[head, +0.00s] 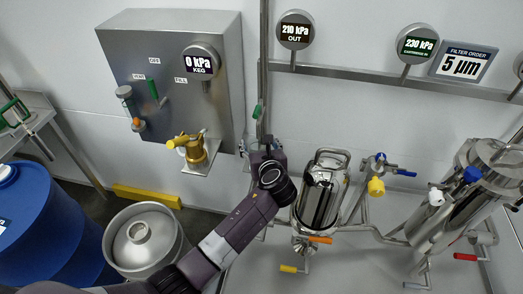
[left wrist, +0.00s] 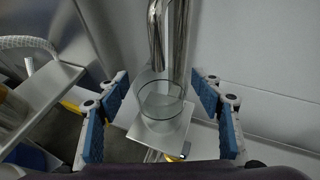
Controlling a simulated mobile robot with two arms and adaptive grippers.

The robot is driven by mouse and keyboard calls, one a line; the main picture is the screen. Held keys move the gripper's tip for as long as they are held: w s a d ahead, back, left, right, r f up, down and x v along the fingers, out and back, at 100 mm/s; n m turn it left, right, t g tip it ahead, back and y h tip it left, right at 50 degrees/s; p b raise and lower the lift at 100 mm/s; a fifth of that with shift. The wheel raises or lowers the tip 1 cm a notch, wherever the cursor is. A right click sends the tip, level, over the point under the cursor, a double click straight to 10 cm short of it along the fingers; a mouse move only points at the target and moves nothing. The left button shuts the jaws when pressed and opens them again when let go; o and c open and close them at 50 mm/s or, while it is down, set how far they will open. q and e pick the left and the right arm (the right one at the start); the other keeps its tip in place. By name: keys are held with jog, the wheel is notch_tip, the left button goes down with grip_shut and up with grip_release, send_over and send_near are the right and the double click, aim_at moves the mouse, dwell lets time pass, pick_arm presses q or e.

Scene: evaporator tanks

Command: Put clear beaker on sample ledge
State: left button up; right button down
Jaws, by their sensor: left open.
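The clear beaker (left wrist: 163,108) stands upright in the left wrist view, and its base appears to rest on the small pale metal sample ledge (left wrist: 143,136). A shiny vertical pipe with a bent spout (left wrist: 176,45) is just above and behind the beaker. My left gripper (left wrist: 160,98) is open, with its blue-padded fingers on both sides of the beaker and visible gaps between pads and glass. In the head view, my left gripper (head: 262,148) is by the wall pipe, and my arm hides most of the ledge area. My right gripper is not in view.
The keg-fill cabinet (head: 172,75) and its bracket with a brass valve (head: 193,150) are left of my gripper. A steel filter housing (head: 321,190) stands close on the right. A metal keg (head: 144,240) and blue drum (head: 45,225) are lower left.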

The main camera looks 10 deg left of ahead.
pick_arm(q)
jog(key=v, duration=1.1)
jog(key=shift+s+p, duration=0.35)
jog(key=shift+p, duration=0.05)
jog(key=shift+d, duration=0.15)
